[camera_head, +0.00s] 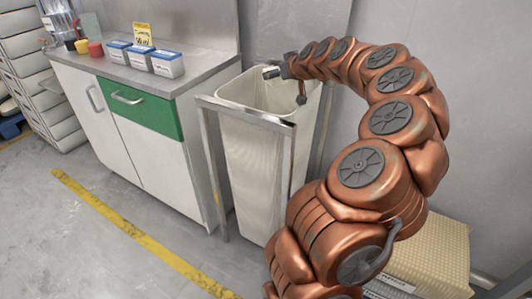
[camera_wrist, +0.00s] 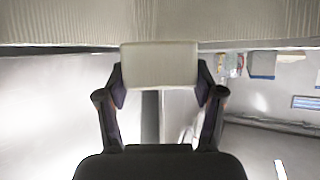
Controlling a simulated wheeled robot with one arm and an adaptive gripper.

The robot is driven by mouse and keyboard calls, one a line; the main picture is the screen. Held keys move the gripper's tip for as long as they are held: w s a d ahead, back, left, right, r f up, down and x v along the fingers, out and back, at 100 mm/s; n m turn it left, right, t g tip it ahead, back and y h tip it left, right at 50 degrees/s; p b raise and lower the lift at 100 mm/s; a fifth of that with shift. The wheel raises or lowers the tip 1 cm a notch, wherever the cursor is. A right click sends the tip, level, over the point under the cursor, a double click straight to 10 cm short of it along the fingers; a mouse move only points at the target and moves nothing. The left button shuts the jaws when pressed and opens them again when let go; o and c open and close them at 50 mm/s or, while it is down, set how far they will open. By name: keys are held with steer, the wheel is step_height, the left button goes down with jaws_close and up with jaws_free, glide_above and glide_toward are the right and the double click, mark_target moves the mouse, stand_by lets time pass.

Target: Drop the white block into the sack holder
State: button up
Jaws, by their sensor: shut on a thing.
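The sack holder (camera_head: 290,127) is a metal frame with a pale, open-topped sack (camera_head: 258,165) hanging in it, right of the cabinet. My gripper (camera_head: 272,72) is at the end of my copper arm, over or close to the sack's open top; its exact height cannot be told. In the wrist view, my gripper (camera_wrist: 160,80) is shut on the white block (camera_wrist: 160,64), with one finger at each side. The block does not show clearly in the head view. Pale ribbed material like the sack (camera_wrist: 60,25) spans the top of the wrist view.
A cabinet (camera_head: 155,165) with a green drawer stands left of the holder. Its top bears blue-and-white boxes (camera_head: 167,64), a yellow sign (camera_head: 143,34) and small containers. A wall stands behind. Stacked yellowish material (camera_head: 440,255) is at lower right. The floor at front left is clear.

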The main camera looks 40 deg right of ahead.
steer(key=o, duration=1.3)
steer(key=shift+o, duration=0.2)
steer(key=shift+r, duration=0.1)
steer(key=v, duration=1.2)
